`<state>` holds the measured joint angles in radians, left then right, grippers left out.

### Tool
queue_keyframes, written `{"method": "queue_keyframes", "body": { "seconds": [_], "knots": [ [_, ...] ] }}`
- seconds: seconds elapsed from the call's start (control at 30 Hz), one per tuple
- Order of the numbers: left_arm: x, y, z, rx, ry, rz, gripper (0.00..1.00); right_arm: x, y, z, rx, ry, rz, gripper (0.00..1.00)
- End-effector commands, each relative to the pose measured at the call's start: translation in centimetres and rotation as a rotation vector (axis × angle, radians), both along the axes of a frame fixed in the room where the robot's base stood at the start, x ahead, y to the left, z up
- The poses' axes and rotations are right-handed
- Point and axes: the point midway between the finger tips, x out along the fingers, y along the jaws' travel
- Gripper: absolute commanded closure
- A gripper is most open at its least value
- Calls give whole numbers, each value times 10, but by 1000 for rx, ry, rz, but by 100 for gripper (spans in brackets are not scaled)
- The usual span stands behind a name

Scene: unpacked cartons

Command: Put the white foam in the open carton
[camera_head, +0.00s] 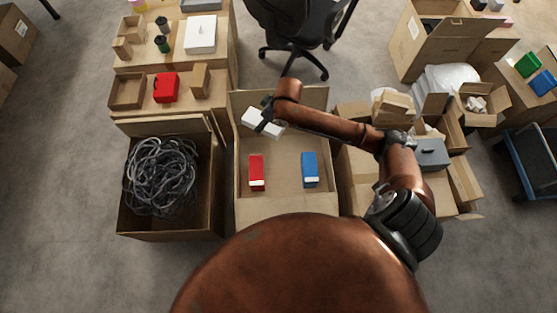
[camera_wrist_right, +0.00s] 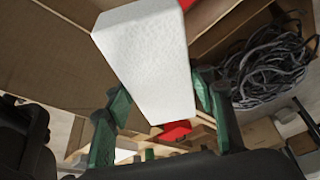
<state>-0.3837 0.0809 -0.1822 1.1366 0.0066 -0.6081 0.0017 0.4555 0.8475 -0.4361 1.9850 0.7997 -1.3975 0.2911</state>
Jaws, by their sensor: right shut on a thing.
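The white foam (camera_head: 273,130) is a pale block above the back left part of the open carton (camera_head: 285,202). My right gripper (camera_head: 265,116) is shut on the foam, and a dark finger crosses it. In the right wrist view the foam (camera_wrist_right: 150,60) sits between the green fingers of the gripper (camera_wrist_right: 165,105). The carton holds a red box (camera_head: 256,170) and a blue box (camera_head: 309,168), standing apart. I cannot tell how high the foam is above the carton floor. My left gripper is out of view.
A carton of tangled grey cables (camera_head: 160,175) stands to the left. A table (camera_head: 185,58) behind it holds a red case (camera_head: 166,87) and a white box (camera_head: 201,33). An office chair (camera_head: 295,25) stands behind. Several cartons crowd the right. The carton floor between the red and blue boxes is clear.

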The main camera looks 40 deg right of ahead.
Motion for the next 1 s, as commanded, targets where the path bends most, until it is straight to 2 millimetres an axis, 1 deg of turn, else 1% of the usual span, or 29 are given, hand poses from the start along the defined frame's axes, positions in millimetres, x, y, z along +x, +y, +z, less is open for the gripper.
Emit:
{"method": "queue_keyframes", "body": {
  "seconds": [0.03, 0.1, 0.2, 0.3, 0.43, 0.57, 0.63, 0.7, 0.87, 1.0],
  "knots": [
    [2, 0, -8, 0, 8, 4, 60, 3, -16, -40, 1, 14, 21, 63],
    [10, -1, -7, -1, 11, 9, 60, 8, -35, -72, 0, 13, 61, 63],
    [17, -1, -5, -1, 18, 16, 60, 12, -59, -109, 1, 9, 110, 63],
    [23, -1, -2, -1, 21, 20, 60, 13, -77, -133, 1, 5, 144, 63],
    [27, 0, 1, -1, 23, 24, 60, 13, -89, -150, 1, 0, 171, 63],
    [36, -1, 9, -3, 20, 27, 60, 13, -92, -165, 1, 0, 180, 63],
    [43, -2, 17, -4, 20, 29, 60, 13, -92, -176, 1, 1, 180, 63],
    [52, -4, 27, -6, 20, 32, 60, 12, -92, -189, 0, 2, 180, 63],
    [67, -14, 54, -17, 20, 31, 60, 13, -91, -215, 1, 3, 181, 63],
    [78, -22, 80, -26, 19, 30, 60, 12, -92, -237, 0, 3, 179, 63]
  ]
}}
